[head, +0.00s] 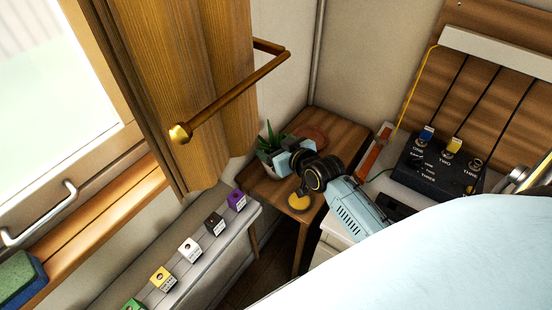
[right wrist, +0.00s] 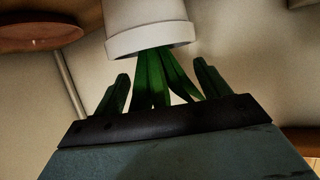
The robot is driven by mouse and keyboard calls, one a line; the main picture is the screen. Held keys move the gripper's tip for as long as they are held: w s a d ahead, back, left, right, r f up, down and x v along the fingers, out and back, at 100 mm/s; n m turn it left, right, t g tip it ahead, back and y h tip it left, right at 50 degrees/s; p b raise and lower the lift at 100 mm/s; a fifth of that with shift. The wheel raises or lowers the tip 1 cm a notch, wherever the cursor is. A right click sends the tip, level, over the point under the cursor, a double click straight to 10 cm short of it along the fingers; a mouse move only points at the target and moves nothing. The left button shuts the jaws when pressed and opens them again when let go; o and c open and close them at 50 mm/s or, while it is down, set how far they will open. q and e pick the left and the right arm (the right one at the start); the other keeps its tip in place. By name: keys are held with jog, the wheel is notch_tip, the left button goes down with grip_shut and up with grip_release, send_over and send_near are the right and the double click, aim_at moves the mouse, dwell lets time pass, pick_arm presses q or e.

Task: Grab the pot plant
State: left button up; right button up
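The pot plant (head: 268,142) has green pointed leaves and a pale pot. It is on the small wooden corner table, partly hidden by my right gripper (head: 287,154). In the right wrist view the plant appears upside down, with its white pot (right wrist: 148,30) at the top and green leaves (right wrist: 155,80) reaching towards the palm. My right gripper's dark fingers (right wrist: 163,88) stand apart on either side of the leaves, and I see no finger pressed on the pot. My left gripper is not in view.
The wooden table (head: 270,190) also holds a reddish round dish (head: 310,135) and a yellow disc (head: 299,202). A wooden shutter with a brass rail (head: 235,100) hangs to the left. Several small coloured boxes line the sill (head: 218,248). A black switch box (head: 440,165) stands right.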

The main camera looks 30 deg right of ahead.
jog(key=c, duration=1.4)
jog(key=shift+c, duration=0.2)
jog(key=shift+r, duration=0.15)
